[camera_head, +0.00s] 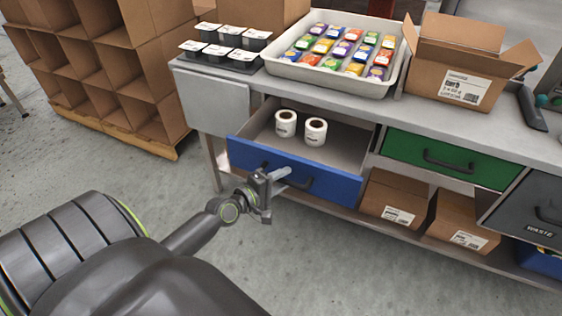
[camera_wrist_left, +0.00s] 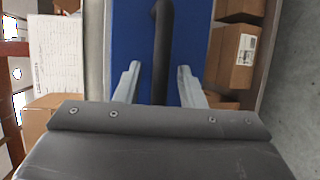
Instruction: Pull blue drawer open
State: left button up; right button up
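The blue drawer (camera_head: 335,185) under the bench is pulled well out, and two white label rolls (camera_head: 286,124) stand inside it. Its dark bar handle (camera_head: 304,184) is on the front and also shows in the left wrist view (camera_wrist_left: 161,45). My left gripper (camera_head: 282,177) is at the handle, in front of the drawer. In the left wrist view its two pale fingers (camera_wrist_left: 159,84) are apart, one on each side of the handle, with visible gaps. Part of the handle is hidden behind the gripper in the head view. My right gripper is not in view.
A closed green drawer (camera_head: 450,158) and a grey waste drawer (camera_head: 532,213) are to the right. Cardboard boxes (camera_head: 395,196) sit on the lower shelf. A tray of colourful packets (camera_head: 282,74) and an open carton (camera_head: 455,85) stand on the bench. The floor in front is clear.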

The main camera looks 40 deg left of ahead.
pick_arm(q)
jog(key=shift+s, duration=0.1)
